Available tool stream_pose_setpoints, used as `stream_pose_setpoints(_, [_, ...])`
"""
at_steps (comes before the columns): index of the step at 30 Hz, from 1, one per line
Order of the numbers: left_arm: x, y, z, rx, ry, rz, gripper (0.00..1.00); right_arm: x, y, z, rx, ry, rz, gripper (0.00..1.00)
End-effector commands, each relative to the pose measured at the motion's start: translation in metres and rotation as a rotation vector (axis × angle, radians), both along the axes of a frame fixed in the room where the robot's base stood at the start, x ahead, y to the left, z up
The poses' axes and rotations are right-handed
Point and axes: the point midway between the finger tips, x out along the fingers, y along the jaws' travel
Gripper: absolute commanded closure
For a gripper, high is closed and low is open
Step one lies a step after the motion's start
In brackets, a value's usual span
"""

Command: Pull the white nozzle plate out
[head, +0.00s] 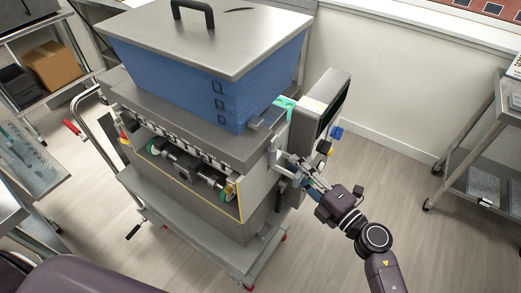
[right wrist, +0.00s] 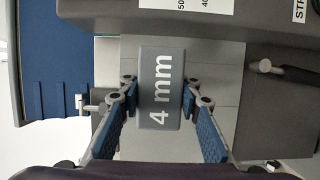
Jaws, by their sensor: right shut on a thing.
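The gummy depositor (head: 200,205) has a blue hopper (head: 200,80) with a grey lid. My right gripper (head: 299,169) is at its right side, below the control box. In the right wrist view, a grey block (right wrist: 160,88) marked "4 mm" lies between my right fingertips (right wrist: 160,98), which are shut on its two sides. I cannot tell whether this block is the end of the white nozzle plate; a white plate does not show clearly. The gripper hides part of the machine's side in the head view. My left gripper is not in view.
A control box (head: 325,100) juts out above the right gripper. In the right wrist view, a dark lever (right wrist: 285,70) is at the right. A shelf cart (head: 485,150) stands far right. The floor (head: 400,190) between it and the machine is clear.

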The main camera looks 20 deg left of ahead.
Motion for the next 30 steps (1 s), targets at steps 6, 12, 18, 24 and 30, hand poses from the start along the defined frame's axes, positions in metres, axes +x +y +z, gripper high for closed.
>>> stream_pose_setpoints(6, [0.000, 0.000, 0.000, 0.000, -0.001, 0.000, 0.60, -0.002, -0.009, 0.000, 0.000, 0.000, -0.001, 1.00])
stream_pose_setpoints(12, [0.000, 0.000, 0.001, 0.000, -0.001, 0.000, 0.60, -0.006, -0.018, -0.001, -0.001, 0.000, -0.001, 1.00])
stream_pose_setpoints(18, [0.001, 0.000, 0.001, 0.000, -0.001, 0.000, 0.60, -0.008, -0.026, -0.001, -0.001, 0.001, -0.001, 1.00])
stream_pose_setpoints(24, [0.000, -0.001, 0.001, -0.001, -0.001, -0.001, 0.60, -0.011, -0.035, -0.001, -0.002, 0.000, -0.001, 1.00])
stream_pose_setpoints(30, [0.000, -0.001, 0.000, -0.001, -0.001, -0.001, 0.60, -0.014, -0.044, -0.001, -0.002, 0.001, -0.001, 1.00])
